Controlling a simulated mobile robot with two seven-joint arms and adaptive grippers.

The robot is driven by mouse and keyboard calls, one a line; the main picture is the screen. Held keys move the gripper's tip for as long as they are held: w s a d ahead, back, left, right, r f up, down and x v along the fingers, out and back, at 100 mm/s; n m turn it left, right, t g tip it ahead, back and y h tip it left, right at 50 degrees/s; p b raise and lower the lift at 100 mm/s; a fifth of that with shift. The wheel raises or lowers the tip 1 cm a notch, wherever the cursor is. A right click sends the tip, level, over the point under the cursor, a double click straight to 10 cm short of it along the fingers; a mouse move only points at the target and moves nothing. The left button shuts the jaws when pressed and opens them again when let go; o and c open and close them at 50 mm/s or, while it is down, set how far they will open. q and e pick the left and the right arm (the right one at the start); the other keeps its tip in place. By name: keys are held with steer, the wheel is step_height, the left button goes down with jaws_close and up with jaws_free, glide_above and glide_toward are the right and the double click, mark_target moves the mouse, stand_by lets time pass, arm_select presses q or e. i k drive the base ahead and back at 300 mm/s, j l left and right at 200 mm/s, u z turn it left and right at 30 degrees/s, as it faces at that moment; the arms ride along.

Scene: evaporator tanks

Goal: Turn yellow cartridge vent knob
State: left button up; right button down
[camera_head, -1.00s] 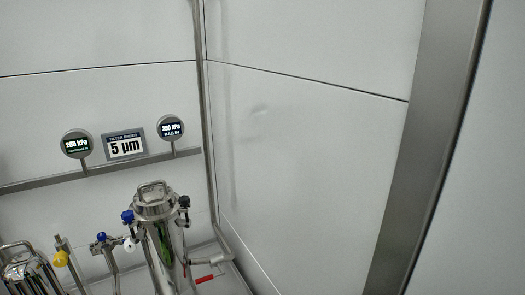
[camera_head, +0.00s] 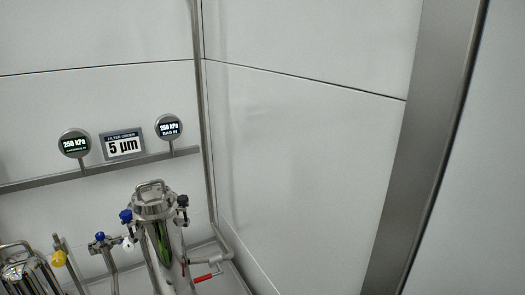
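A yellow knob (camera_head: 59,258) sits on a thin metal stem at the lower left, just right of a steel housing (camera_head: 27,272) with a bar handle on top. The housing is cut off by the bottom edge of the view. Neither of my grippers is in view.
A taller steel vessel (camera_head: 158,213) with a lid handle and blue, white and black knobs stands to the right. A blue-knobbed valve (camera_head: 100,238) is between. A red lever (camera_head: 207,277) is low right. Two gauges reading 250 kPa and a 5 µm sign (camera_head: 123,144) are on the wall.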

mark_target(59, 258)
steer(key=u, duration=0.4)
steer(key=j+u, duration=0.1)
steer(key=u, duration=0.65)
steer(key=j+u, duration=0.1)
steer(key=u, duration=0.3)
